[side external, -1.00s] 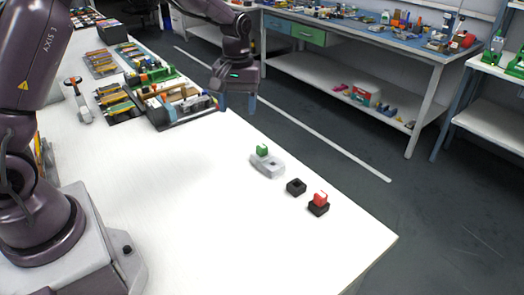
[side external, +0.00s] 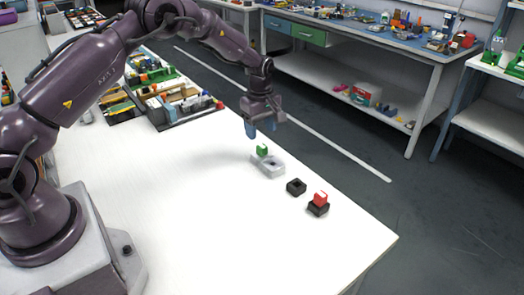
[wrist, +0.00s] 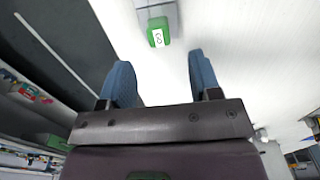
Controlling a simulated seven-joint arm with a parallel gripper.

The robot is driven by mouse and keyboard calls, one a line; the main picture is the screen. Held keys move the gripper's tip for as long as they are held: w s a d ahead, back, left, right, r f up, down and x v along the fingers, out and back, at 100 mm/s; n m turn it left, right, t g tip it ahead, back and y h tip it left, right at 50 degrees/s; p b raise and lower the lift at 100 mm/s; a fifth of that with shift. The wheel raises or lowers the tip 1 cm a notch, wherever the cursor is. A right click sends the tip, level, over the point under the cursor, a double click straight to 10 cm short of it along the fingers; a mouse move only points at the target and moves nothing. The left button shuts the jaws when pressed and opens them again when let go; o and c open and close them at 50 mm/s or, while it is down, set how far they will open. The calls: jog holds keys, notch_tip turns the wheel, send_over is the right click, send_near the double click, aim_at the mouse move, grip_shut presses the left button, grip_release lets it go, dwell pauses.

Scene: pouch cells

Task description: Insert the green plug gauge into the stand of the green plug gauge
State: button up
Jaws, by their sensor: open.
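The green plug gauge (side external: 262,150) sits upright at the far end of a light grey holder (side external: 270,168), which has a dark hole towards its near end. In the wrist view the green plug gauge (wrist: 158,32) has a white label and lies just ahead of the fingertips, with part of the grey holder (wrist: 145,14) beyond it. A black square stand (side external: 296,187) with an empty recess is to the right of the holder. My gripper (side external: 261,130) is open and empty, pointing down above the green plug gauge, its blue fingers apart from it.
A red plug gauge (side external: 320,197) sits in a second black stand (side external: 318,210), near the white table's (side external: 200,230) right edge. Trays of parts (side external: 180,105) are at the back left. The table's front and middle are clear.

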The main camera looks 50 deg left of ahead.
aim_at(261, 145)
jog(key=shift+f, duration=3.15)
grip_shut()
jog(key=shift+r, duration=0.1)
